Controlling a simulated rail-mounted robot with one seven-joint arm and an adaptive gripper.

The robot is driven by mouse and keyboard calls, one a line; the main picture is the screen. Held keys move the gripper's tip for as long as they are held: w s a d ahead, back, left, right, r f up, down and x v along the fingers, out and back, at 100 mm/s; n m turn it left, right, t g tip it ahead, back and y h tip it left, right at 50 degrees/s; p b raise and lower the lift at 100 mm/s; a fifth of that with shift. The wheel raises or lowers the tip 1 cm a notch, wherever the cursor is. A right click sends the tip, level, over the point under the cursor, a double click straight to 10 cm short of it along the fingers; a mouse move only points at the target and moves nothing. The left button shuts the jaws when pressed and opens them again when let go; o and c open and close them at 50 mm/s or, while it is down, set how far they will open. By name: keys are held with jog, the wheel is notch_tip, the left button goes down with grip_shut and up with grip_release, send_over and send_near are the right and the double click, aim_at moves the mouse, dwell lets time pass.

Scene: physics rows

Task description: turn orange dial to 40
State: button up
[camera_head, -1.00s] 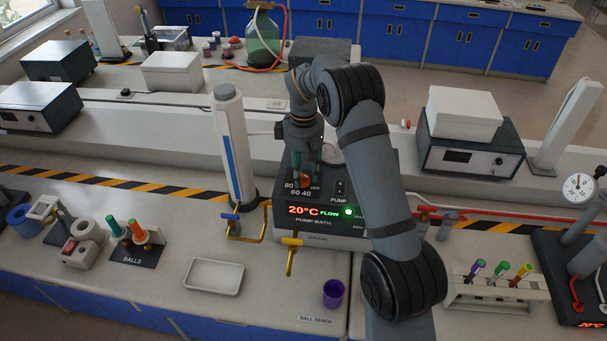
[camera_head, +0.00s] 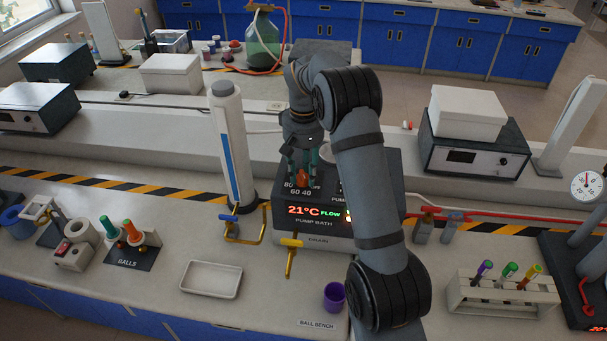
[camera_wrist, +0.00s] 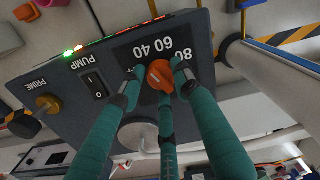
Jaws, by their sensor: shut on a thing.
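The orange dial (camera_wrist: 158,76) sits on the dark top of the pump bath box (camera_head: 340,238), with white marks 80, 60 and 40 beside it. My gripper (camera_wrist: 155,80) has its teal fingers closed around the dial. In the head view the dial (camera_head: 302,181) shows as a small orange patch between the fingertips. The OFF mark is hidden there, and which mark the dial points to cannot be told. The red display (camera_head: 303,210) reads 21°C, with green FLOW beside it.
The PUMP switch (camera_wrist: 95,86) and an amber PRIME knob (camera_wrist: 48,104) share the box top. A white column (camera_head: 233,145) stands close left. Brass taps (camera_head: 291,243), a white tray (camera_head: 211,279) and a purple cup (camera_head: 333,295) are in front. A tube rack (camera_head: 502,293) stands right.

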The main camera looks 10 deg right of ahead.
aim_at(303, 175)
jog(key=shift+s+a+f, duration=0.1)
jog(key=shift+s+f, duration=0.1)
jog(key=shift+s, duration=0.05)
dwell(0.3)
jog(key=o, duration=1.1)
jog(key=shift+r, duration=0.1)
jog(key=shift+w, duration=0.1)
jog(key=shift+r, duration=0.1)
jog(key=shift+r, duration=0.2)
notch_tip(303, 175, up, 12)
jog(key=shift+f, duration=0.25)
